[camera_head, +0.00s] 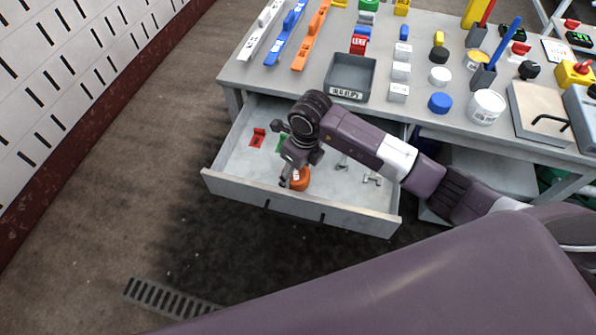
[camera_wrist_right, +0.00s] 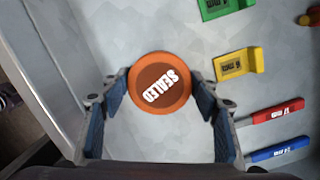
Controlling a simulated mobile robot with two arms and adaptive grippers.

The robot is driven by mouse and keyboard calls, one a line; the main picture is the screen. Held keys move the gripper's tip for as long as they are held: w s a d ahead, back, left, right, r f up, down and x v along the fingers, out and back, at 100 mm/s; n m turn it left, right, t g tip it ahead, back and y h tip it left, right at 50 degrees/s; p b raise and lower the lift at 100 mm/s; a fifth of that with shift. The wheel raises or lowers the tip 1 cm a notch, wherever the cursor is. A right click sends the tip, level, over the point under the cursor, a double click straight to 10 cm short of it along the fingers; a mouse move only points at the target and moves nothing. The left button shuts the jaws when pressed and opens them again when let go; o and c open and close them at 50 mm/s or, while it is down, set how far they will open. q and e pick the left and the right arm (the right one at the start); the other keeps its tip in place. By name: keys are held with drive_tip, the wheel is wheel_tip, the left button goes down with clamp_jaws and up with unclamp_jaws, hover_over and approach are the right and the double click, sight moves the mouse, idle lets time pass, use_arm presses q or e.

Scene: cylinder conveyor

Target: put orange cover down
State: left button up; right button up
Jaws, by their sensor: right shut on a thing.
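In the head view the orange cover (camera_head: 300,179) shows below my right gripper (camera_head: 292,178), inside the open drawer (camera_head: 300,215). Whether it touches the drawer floor, I cannot tell. My left gripper is not in view.
The drawer also holds a green piece (camera_wrist_right: 222,8), a yellow piece (camera_wrist_right: 236,64), a red piece (camera_wrist_right: 272,113) and a blue piece (camera_wrist_right: 280,148). The table (camera_head: 310,72) above carries a grey bin (camera_head: 351,76), coloured rails and several small parts. Bare drawer floor shows around the cover.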

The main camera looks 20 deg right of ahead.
sight(300, 178)
drive_tip(key=shift+s+a, duration=0.25)
drive_tip(key=o, duration=1.1)
drive_tip(key=shift+f, duration=0.1)
drive_tip(key=shift+w+d+r, duration=0.1)
drive_tip(key=shift+r, duration=0.45)
drive_tip(key=r, duration=0.3)
drive_tip(key=s+r, duration=0.1)
drive_tip(key=r, duration=0.3)
drive_tip(key=d+r, duration=0.1)
drive_tip(key=r, duration=0.3)
drive_tip(key=shift+s+r, duration=0.15)
drive_tip(key=shift+s, duration=0.15)
